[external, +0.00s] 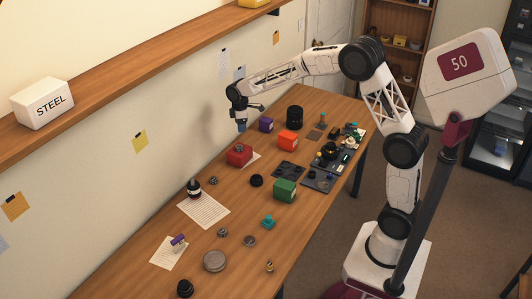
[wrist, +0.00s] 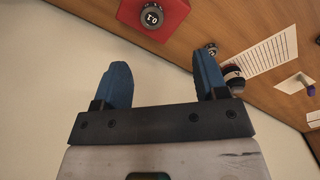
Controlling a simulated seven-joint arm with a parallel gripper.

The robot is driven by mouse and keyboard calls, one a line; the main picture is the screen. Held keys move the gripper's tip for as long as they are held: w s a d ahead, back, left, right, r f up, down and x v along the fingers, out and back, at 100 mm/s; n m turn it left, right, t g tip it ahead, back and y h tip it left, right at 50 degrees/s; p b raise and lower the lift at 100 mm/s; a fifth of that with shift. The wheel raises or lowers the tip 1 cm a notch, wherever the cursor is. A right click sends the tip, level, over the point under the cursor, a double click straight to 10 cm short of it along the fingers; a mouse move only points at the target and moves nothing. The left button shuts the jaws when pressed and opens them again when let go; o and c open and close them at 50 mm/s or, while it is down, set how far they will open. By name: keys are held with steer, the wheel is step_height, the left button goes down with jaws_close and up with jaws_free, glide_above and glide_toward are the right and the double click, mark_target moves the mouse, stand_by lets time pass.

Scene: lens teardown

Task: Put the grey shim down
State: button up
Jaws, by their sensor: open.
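My gripper (external: 241,127) is up in the air near the wall, behind and above the red box (external: 239,155). In the wrist view its blue fingers (wrist: 162,78) stand wide apart with nothing between them. A small round dark-and-grey piece with a marking (wrist: 153,16) sits on top of the red box (wrist: 172,18), beyond the fingertips and apart from them. Similar small grey round pieces lie on the table, one near the black-capped bottle (external: 213,180) and one further forward (external: 222,232). I cannot tell which piece is the grey shim.
The wooden table (external: 125,285) also holds a green box (external: 285,190), an orange box (external: 288,140), a purple box (external: 265,124), a black cylinder (external: 295,116), a grey disc (external: 214,261) and printed sheets (external: 207,213). The wall and shelf (external: 150,60) stand close behind.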

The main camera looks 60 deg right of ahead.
steer(key=s+a+r+m, duration=0.15)
steer(key=s+r, duration=0.25)
steer(key=s, duration=0.4)
steer(key=s+a+r+m+t, duration=0.15)
steer(key=s+r, duration=0.25)
steer(key=s, duration=0.4)
steer(key=s+a+r+m, duration=0.1)
steer(key=s+a+r, duration=0.1)
steer(key=s+r, duration=0.5)
steer(key=s+a+f+m, duration=0.1)
steer(key=s+f+m, duration=0.1)
steer(key=s, duration=1.2)
steer(key=s+a+f+m+t, duration=0.1)
steer(key=s+a+f+m, duration=0.1)
steer(key=s, duration=1.3)
steer(key=shift+f+m, duration=0.4)
